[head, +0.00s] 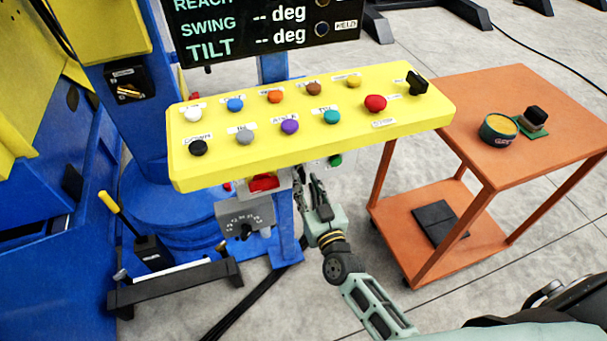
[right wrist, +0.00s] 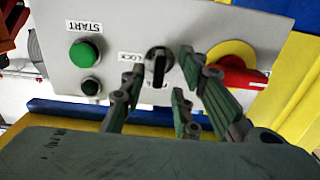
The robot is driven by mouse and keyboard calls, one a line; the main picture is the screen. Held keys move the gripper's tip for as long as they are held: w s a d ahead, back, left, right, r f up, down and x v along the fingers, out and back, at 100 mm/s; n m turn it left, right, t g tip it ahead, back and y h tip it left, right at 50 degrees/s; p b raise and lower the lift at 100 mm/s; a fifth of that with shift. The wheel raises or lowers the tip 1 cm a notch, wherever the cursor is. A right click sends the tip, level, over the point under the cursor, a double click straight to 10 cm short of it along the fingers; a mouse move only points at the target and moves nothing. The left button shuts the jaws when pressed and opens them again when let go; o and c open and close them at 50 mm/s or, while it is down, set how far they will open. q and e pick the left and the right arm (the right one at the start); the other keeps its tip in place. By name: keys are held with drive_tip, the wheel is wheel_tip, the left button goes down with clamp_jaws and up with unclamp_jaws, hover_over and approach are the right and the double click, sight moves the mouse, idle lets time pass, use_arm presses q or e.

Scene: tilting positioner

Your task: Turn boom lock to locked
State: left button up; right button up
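In the right wrist view a black rotary knob (right wrist: 158,66) sits on a grey panel, with a LOCK label (right wrist: 131,57) to its left and a partly hidden label below it. The knob's grip bar stands upright in the picture, not toward the LOCK label. My right gripper (right wrist: 162,84) is open, its fingers on either side of the knob's lower part; I cannot tell whether they touch it. In the head view my right gripper (head: 316,184) is under the yellow console, and the knob is hidden there. My left gripper is not in view.
A green START button (right wrist: 85,53) and a red switch (right wrist: 240,75) on a yellow disc flank the knob. The yellow console (head: 300,146) overhangs the grey panel. An orange cart (head: 480,85) stands at the right.

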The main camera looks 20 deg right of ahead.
sight(305, 180)
drive_tip(key=shift+w+f, duration=0.1)
drive_tip(key=shift+w, duration=1.45)
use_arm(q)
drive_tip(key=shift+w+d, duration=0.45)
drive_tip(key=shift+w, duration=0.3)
use_arm(e)
clamp_jaws()
